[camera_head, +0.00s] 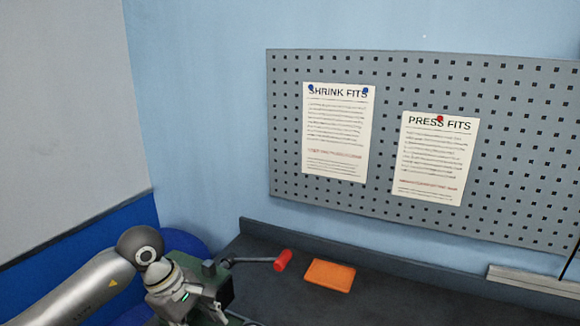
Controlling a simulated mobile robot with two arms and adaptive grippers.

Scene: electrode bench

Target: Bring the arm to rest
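My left arm (80,290) comes in from the lower left. Its wrist (170,288) is at the bottom edge, beside or in front of a dark green device (213,282) with a lever ending in a red grip (283,261). The fingers of my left gripper cannot be made out against the device and the picture's lower edge, so I cannot tell whether it is open, shut or holding anything. I cannot tell whether the wrist touches the device. My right arm and gripper are not in view.
A dark bench (390,300) runs along the blue wall, with an orange flat block (330,275) right of the red grip. The bench right of the block looks clear. A grey pegboard (520,160) with two pinned sheets, "SHRINK FITS" (337,135) and "PRESS FITS" (433,160), hangs behind.

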